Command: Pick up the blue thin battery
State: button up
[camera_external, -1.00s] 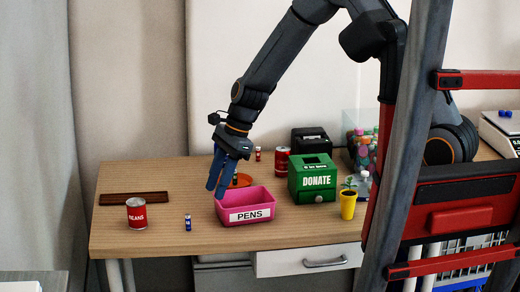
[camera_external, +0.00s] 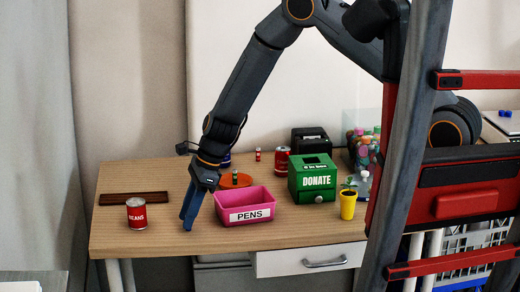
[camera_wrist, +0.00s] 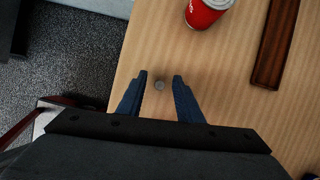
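My gripper (camera_external: 188,220) points down near the front left part of the table, between the beans can and the pink pens bin. In the wrist view my gripper (camera_wrist: 160,80) has its two blue fingers apart. A small round grey end, which looks like the top of the blue thin battery (camera_wrist: 160,85), shows between the fingers, with gaps on both sides. In the external view the fingers cover the battery's place, so its body is hidden there.
The red beans can (camera_external: 137,214) stands to the left and the pink pens bin (camera_external: 262,197) close to the right. A brown tray (camera_external: 133,198) lies behind the can. The green donate box (camera_external: 313,179) and yellow pot (camera_external: 348,204) are farther right. The table's front edge is near.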

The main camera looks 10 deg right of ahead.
jog(key=shift+a+f, duration=0.15)
jog(key=shift+f, duration=0.2)
jog(key=shift+c, duration=0.2)
grip_shut()
jog(key=shift+r, duration=0.1)
